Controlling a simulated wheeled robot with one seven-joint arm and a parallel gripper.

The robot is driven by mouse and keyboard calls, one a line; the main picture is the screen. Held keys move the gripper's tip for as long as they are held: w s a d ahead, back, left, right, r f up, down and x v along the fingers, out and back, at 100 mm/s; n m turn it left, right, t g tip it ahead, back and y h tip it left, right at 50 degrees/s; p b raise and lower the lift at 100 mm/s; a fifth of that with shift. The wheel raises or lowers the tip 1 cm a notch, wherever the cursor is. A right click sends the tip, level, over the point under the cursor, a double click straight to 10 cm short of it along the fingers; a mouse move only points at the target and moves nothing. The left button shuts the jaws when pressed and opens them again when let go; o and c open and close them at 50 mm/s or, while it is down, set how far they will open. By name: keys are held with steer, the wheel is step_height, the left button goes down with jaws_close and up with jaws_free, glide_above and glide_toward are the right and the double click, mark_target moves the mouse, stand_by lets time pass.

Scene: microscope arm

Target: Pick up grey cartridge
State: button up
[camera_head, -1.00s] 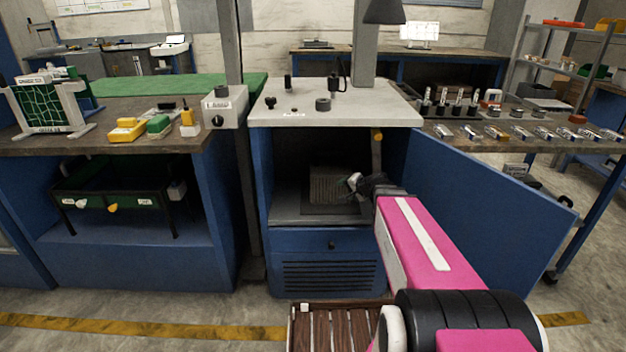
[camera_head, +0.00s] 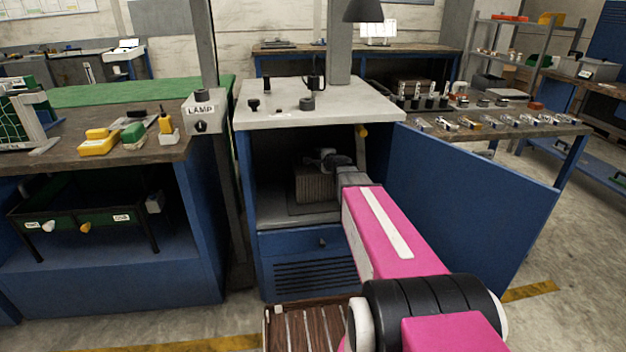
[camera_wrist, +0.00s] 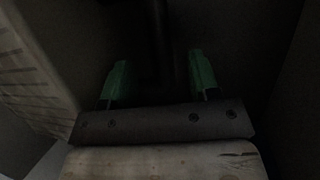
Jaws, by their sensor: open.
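The grey cartridge (camera_head: 315,186), a ribbed box, stands upright inside the open blue cabinet, on its inner floor. My gripper (camera_head: 322,158) is inside the cabinet at the cartridge's top and hides part of its upper edge. In the dark wrist view, the two green fingers of my gripper (camera_wrist: 160,80) are spread apart. A dark upright bar (camera_wrist: 160,45) shows between or beyond them; I cannot tell what it is. A pale ribbed surface at the left, likely the cartridge (camera_wrist: 35,75), lies outside the fingers.
The blue cabinet door (camera_head: 470,190) stands open at the right of my arm. The cabinet's pale top (camera_head: 340,108) carries small dark parts. A drawer (camera_head: 300,242) is shut below the opening. The cabinet's side walls leave limited room around my gripper.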

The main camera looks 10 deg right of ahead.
mark_target(315, 153)
steer(key=shift+x, duration=2.65)
steer(key=shift+r, duration=0.1)
jaws_close()
steer(key=shift+s, duration=0.1)
